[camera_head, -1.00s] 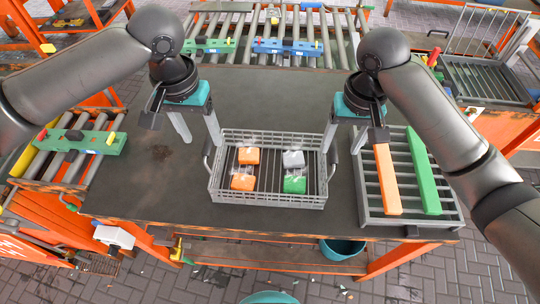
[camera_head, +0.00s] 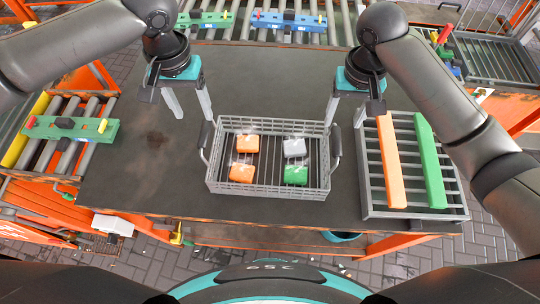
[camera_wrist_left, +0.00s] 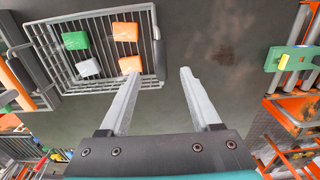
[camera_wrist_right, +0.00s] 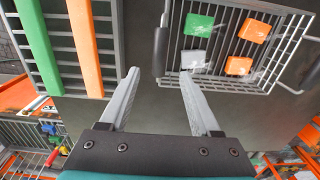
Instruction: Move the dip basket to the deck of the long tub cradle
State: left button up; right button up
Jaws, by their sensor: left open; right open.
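The dip basket, a grey wire basket (camera_head: 268,190), stands upright on the dark bench. It holds orange, green and pale blocks and has a dark handle at each end. It also shows in the left wrist view (camera_wrist_left: 157,20) and the right wrist view (camera_wrist_right: 250,82). My left gripper (camera_head: 190,112) is open and empty, near the basket's far left corner. My right gripper (camera_head: 346,110) is open and empty, near its far right corner. Neither visibly touches it. A grey slatted rack (camera_head: 405,150) stands right of the basket; I cannot tell whether it is the long tub cradle.
An orange bar (camera_head: 388,160) and a green bar (camera_head: 429,160) lie on the slatted rack. Roller conveyors stand at the left (camera_head: 72,150) and the back (camera_head: 250,34). The dark bench top (camera_head: 130,180) is clear left of the basket. A teal tub (camera_head: 340,236) shows below the bench.

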aim_at(203, 134)
pick_arm(q)
notch_tip(203, 134, down, 11)
jog(key=shift+f, duration=0.1)
pick_arm(e)
notch_tip(203, 134, down, 11)
jog(key=shift+f, duration=0.1)
pick_arm(q)
jog(key=c, duration=1)
pick_arm(e)
jog(key=c, duration=1)
pick_arm(q)
grip_shut()
pick_arm(e)
grip_shut()
pick_arm(q)
jog(key=shift+w, duration=0.15)
pick_arm(e)
jog(key=shift+w, duration=0.15)
